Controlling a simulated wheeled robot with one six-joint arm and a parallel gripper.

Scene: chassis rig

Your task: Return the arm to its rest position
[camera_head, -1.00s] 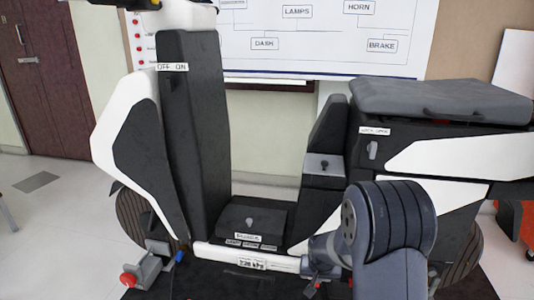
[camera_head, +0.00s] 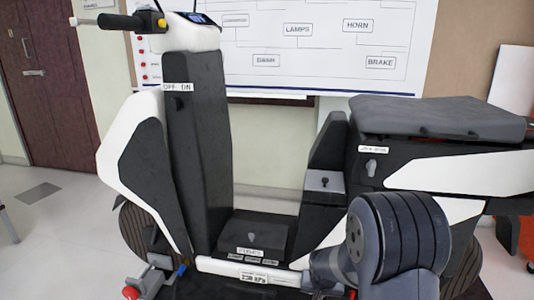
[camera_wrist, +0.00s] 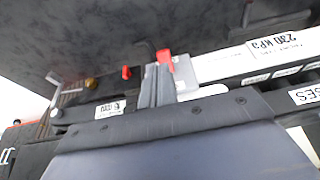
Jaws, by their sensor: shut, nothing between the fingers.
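My arm (camera_head: 397,245) shows in the head view at the lower right, in front of the scooter's rear half, with its dark ribbed joint raised. Its wrist end reaches left, low by the footboard; the fingertips are too small to make out there. In the wrist view my gripper (camera_wrist: 160,82) appears as narrow grey fingers close together at the middle, with nothing held between them. The scooter (camera_head: 195,150) stands side-on, black and white, behind the arm. Its white pressure label (camera_wrist: 275,50) shows upside down in the wrist view.
The seat (camera_head: 440,118) is above and behind my arm. A grey clamp with a red knob (camera_head: 131,292) stands by the wheel at lower left. A whiteboard (camera_head: 300,50) hangs behind. Open floor (camera_head: 60,215) lies at left.

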